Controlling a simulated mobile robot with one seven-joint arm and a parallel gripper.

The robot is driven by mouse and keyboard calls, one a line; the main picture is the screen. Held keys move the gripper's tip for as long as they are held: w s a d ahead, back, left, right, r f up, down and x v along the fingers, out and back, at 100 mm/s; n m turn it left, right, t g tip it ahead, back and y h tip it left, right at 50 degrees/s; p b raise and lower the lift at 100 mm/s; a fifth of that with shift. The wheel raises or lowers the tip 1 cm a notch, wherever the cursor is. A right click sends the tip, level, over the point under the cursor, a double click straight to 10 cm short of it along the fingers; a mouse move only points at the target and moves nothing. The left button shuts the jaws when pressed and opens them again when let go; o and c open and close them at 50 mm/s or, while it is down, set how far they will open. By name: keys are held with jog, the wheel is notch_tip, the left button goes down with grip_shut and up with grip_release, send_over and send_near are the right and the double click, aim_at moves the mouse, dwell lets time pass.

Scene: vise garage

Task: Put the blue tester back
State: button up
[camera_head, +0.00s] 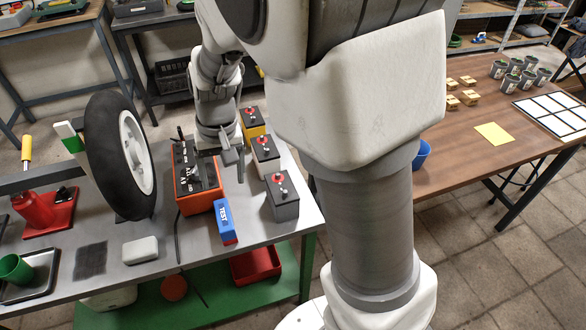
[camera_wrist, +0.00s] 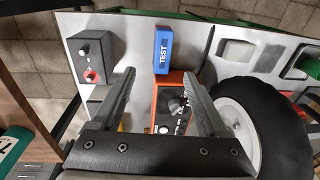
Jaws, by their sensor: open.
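The blue tester (camera_head: 226,222), marked TEST and with a red end, is on the grey workbench at the near right corner of the orange unit (camera_head: 186,204). I cannot tell whether the two touch. In the wrist view the tester (camera_wrist: 163,50) shows just beyond my fingertips, roughly centred between them. My gripper (camera_head: 232,157) is open and empty, above the right part of the orange unit. Its two fingers (camera_wrist: 161,76) are spread wide in the wrist view, with the dark control face of the orange unit (camera_wrist: 172,112) between them.
Grey (camera_head: 284,205), white (camera_head: 263,150) and yellow (camera_head: 252,128) boxes with red knobs stand right of my gripper. A tire (camera_head: 103,155) stands at left. A white block (camera_head: 140,250) and red jack (camera_head: 45,211) are on the bench. A wooden table (camera_head: 445,170) is right.

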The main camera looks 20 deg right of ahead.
jog(key=s+d+r+t, duration=0.2)
jog(key=s+d+r, duration=0.3)
jog(key=s+r, duration=0.2)
jog(key=s+d+r+t+h, duration=0.1)
jog(key=s+d+r+t, duration=0.2)
jog(key=s+d+r, duration=0.2)
jog(key=s+r, duration=0.2)
jog(key=s, duration=0.2)
jog(key=shift+s, duration=0.25)
jog(key=shift+d+r, duration=0.1)
notch_tip(320, 180, up, 8)
jog(key=p, duration=0.8)
